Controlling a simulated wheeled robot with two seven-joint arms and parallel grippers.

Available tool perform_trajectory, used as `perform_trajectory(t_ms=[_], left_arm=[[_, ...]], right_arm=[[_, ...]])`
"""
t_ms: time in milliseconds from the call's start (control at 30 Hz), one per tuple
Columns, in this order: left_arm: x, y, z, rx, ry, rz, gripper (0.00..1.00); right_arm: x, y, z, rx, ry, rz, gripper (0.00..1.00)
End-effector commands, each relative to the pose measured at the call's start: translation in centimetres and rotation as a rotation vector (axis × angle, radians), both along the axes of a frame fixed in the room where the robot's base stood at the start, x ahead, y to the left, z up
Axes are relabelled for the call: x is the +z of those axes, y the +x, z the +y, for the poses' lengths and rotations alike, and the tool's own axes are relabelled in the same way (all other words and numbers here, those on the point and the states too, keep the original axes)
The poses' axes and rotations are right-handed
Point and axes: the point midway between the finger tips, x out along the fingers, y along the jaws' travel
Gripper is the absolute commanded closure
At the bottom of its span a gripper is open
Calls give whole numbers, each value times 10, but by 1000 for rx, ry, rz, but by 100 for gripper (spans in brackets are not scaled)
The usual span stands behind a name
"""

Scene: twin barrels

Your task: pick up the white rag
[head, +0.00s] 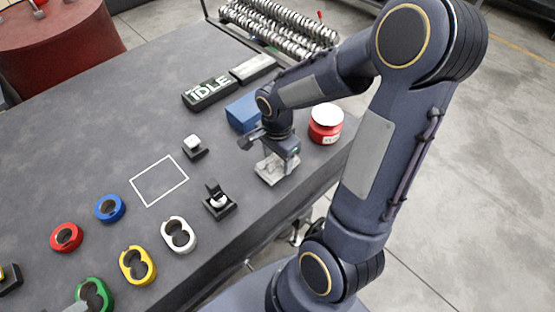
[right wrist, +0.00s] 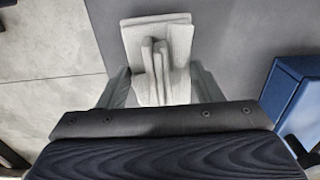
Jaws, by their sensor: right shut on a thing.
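The white rag (head: 272,171) is a pale, folded cloth near the front right edge of the dark grey table. My right gripper (head: 278,155) comes down over it from above and is shut on it. In the right wrist view the rag (right wrist: 183,45) is bunched up into a ridge, between my right gripper's fingers (right wrist: 160,85). I cannot tell whether the rag still touches the table.
A blue box (head: 243,112) and a red jar with a white lid (head: 326,124) stand close to my right gripper. A black stand (head: 219,200) is left of it. An IDLE sign (head: 209,93), coloured rings and a white outlined square (head: 159,181) lie farther left.

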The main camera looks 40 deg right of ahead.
Motion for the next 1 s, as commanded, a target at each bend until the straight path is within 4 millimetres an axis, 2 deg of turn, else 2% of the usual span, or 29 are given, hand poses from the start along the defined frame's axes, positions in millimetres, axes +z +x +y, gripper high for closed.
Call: perform_trajectory(t_ms=[100,367,500,700,1000], left_arm=[[5,0,0,0,0,0,64],[14,0,0,0,0,0,64],[13,0,0,0,0,0,64],[16,0,0,0,0,0,64],[17,0,0,0,0,0,64]], right_arm=[[22,0,1,2,2,-6,64],[82,-44,29,4,2,-10,64],[95,-75,49,5,2,-6,64],[109,-105,67,3,1,-3,64],[116,-119,76,0,1,-1,64]])
